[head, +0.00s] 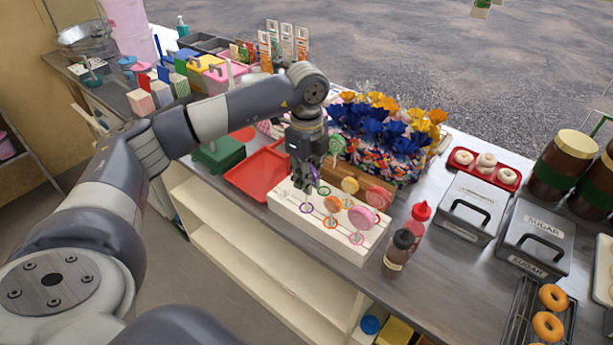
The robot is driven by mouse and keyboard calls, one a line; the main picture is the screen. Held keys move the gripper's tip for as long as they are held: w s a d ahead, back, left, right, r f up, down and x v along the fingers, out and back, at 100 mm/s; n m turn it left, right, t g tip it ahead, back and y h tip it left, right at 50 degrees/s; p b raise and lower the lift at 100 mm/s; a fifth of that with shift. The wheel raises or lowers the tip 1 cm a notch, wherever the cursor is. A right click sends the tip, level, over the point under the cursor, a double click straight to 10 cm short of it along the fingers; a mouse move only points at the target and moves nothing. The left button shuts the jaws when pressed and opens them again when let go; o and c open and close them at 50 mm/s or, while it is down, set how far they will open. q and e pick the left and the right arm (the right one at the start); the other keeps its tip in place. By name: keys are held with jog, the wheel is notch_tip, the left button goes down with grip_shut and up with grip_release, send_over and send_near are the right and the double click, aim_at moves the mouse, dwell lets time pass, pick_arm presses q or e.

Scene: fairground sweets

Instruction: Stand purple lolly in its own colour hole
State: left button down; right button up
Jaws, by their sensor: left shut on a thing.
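My left gripper (308,177) points down over the left end of the white lolly stand (293,222). It is shut on the purple lolly (314,173), which is mostly hidden by the fingers; only a bit of purple shows. The purple-ringed hole (306,208) is in the stand's front row, just below the gripper. I cannot tell whether the stick is in the hole or above it. My right gripper is out of view.
A red tray (258,172) lies left of the stand. Bottles with red (415,222) and black (399,252) caps stand close on the right. Blue and yellow wrapped sweets (385,130) crowd behind. The counter's front edge is near.

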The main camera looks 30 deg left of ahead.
pick_arm(q)
jog(key=shift+f, duration=0.2)
jog(key=shift+f+b, duration=0.4)
jog(key=shift+f, duration=0.15)
dwell(0.3)
jog(key=shift+f, duration=0.25)
jog(key=shift+f+b, duration=0.8)
jog(key=shift+f, duration=0.1)
jog(key=c, duration=1.5)
grip_release()
